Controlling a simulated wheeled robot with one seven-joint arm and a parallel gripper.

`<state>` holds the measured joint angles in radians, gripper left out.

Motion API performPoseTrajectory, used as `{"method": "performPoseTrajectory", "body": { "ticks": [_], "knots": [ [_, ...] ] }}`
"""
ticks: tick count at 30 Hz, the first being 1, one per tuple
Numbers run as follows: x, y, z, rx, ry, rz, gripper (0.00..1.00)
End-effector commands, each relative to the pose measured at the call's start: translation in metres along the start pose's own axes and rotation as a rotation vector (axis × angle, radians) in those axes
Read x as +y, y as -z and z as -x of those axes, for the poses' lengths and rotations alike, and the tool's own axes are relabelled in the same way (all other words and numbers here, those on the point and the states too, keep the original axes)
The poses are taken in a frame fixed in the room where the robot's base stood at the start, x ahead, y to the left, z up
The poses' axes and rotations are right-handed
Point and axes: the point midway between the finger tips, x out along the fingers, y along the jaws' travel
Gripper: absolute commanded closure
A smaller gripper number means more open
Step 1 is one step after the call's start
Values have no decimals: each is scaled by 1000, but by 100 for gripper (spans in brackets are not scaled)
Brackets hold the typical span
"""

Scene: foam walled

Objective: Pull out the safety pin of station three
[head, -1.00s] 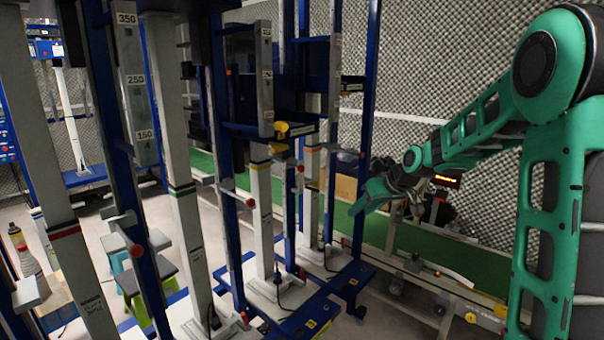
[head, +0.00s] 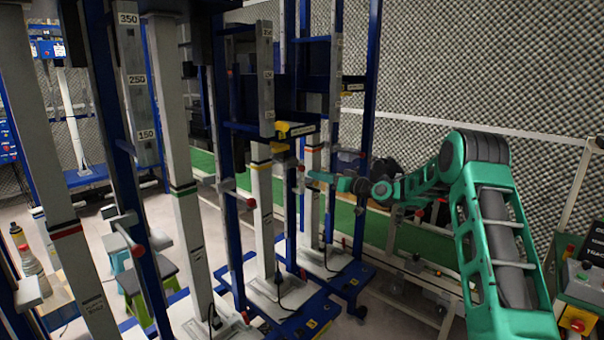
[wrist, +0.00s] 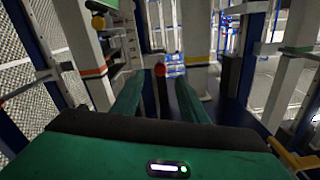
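The station with the yellow-banded column (head: 261,200) has a yellow base plate (head: 313,324) that appears to read 3. Its pin has a red knob (head: 301,168) to the right of that column. In the wrist view the red knob (wrist: 176,70) shows in front of the yellow-banded column (wrist: 200,78). My gripper (head: 312,175) is close to this knob, on its right. In the wrist view my gripper (wrist: 160,90) is open and empty, with its green fingers apart. The knob lies beyond the fingertips, ahead of the gap. The pin's shaft is hidden.
Neighbouring columns carry green (head: 183,190), red (head: 66,230) and orange bands (wrist: 93,72). Other red knobs (head: 250,203) sit on other stations. A green conveyor (head: 415,240) lies behind my arm. A control box with a red button (head: 578,325) stands at the lower right.

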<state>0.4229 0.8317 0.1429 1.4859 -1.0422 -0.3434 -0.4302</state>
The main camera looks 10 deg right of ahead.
Motion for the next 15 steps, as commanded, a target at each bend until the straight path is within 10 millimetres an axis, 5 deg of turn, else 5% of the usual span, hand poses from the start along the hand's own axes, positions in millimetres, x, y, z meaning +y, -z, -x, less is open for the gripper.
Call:
{"method": "performPoseTrajectory", "body": {
  "ticks": [15],
  "knots": [
    [0, 0, -82, -2, -1, 2, 60]
  ]
}}
